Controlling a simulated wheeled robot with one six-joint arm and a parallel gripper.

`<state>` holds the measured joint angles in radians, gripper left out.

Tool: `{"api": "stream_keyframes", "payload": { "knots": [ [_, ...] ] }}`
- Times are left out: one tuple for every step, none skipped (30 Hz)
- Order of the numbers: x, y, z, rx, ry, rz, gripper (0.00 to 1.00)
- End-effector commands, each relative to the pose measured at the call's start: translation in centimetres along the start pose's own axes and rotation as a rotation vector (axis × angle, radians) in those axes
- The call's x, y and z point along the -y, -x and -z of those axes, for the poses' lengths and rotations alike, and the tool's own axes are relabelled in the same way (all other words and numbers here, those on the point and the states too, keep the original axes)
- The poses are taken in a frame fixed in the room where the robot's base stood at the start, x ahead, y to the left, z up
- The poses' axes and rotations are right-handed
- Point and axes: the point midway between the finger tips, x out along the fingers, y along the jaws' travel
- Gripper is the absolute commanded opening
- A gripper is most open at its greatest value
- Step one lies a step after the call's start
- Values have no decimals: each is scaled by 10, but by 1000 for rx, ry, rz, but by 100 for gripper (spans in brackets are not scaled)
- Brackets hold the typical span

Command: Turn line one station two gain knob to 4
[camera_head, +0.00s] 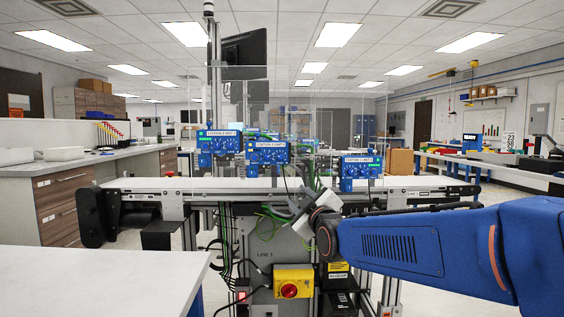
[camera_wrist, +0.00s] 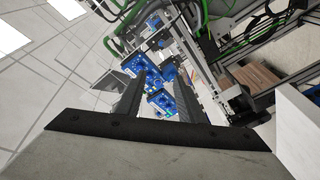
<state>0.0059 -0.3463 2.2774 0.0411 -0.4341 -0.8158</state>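Three blue station panels with labels and small controls stand along the conveyor: a left panel (camera_head: 219,142), a middle panel (camera_head: 267,153) and a right panel (camera_head: 361,169). The labels are too small to read surely, and I cannot make out the gain knob or its setting. My gripper (camera_head: 308,196) is in front of the conveyor, between the middle and right panels in the picture. In the wrist view its two dark fingers (camera_wrist: 156,92) are apart with nothing held between them. Blue panels (camera_wrist: 161,102) show beyond them, partly covered by the fingers.
The white conveyor (camera_head: 143,184) runs across, with clear guards above it. Below are green cables (camera_head: 268,218) and a yellow box with a red switch (camera_head: 291,281). A white tabletop (camera_head: 100,275) lies at the front left, with wooden drawers (camera_head: 62,200) behind.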

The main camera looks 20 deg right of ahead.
Motion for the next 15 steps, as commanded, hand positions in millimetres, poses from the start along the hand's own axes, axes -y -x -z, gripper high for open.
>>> {"api": "stream_keyframes", "payload": {
  "knots": [
    [-8, -10, 6, -30, 28, -35, 35],
    [-12, -14, 11, -47, 46, -56, 35],
    [-17, -18, 15, -66, 65, -80, 35],
    [-20, -20, 18, -78, 78, -96, 35],
    [-23, -22, 20, -88, 88, -109, 35],
    [-26, -24, 23, -99, 99, -124, 35],
    [-28, -26, 24, -104, 105, -132, 35],
    [-29, -27, 25, -109, 109, -138, 35],
    [-30, -28, 26, -112, 113, -143, 35],
    [-31, -30, 27, -114, 114, -145, 35],
    [-31, -31, 27, -114, 115, -146, 35],
    [-32, -34, 28, -114, 115, -146, 35],
    [-32, -37, 28, -114, 115, -145, 35],
    [-32, -40, 28, -114, 115, -145, 35],
    [-33, -45, 29, -114, 114, -144, 35]
  ]
}}
